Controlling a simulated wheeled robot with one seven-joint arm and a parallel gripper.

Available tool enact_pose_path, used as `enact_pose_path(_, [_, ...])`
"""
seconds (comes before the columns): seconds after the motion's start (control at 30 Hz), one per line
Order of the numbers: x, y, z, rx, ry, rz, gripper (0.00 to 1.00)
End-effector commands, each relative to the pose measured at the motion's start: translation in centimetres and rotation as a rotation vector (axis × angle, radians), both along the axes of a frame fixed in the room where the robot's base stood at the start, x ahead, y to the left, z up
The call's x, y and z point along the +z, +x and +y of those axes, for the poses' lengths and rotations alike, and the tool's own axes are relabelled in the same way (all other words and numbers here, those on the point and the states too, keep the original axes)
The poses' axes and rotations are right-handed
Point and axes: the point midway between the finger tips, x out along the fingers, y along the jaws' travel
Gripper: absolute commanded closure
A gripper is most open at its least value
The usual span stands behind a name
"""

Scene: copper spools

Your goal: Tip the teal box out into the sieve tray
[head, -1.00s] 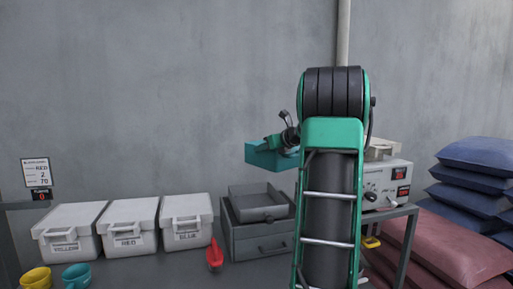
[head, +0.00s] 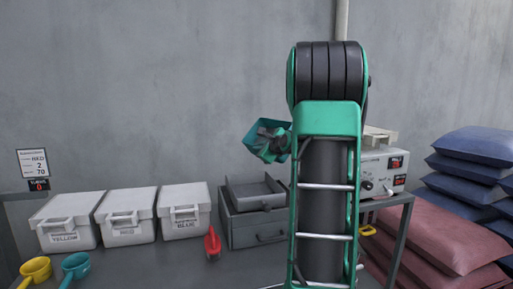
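The teal box (head: 252,136) is in the air, in front of the grey wall and above the grey sieve tray (head: 258,195). It is tilted, and its inside is not clearly seen. My gripper (head: 270,143) is at the box and holds it up; its fingertips are small and partly hidden. The sieve tray sits on top of a grey drawer unit (head: 257,229). I see nothing falling from the box, and I cannot tell what lies in the tray.
White lidded bins labelled yellow (head: 66,222), red (head: 127,217) and blue (head: 184,212) stand left of the drawer unit. An instrument (head: 382,172) stands right, behind my arm.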

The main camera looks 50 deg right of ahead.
Motion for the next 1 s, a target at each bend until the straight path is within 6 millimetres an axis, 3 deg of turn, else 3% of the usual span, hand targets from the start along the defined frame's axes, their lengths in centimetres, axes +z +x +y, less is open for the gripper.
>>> enact_pose_path(0.3, [-2.2,0.0,-0.1,0.000,-0.297,0.032,1.00])
enact_pose_path(1.0, [-8.4,0.0,-0.2,-0.002,-0.774,0.087,1.00])
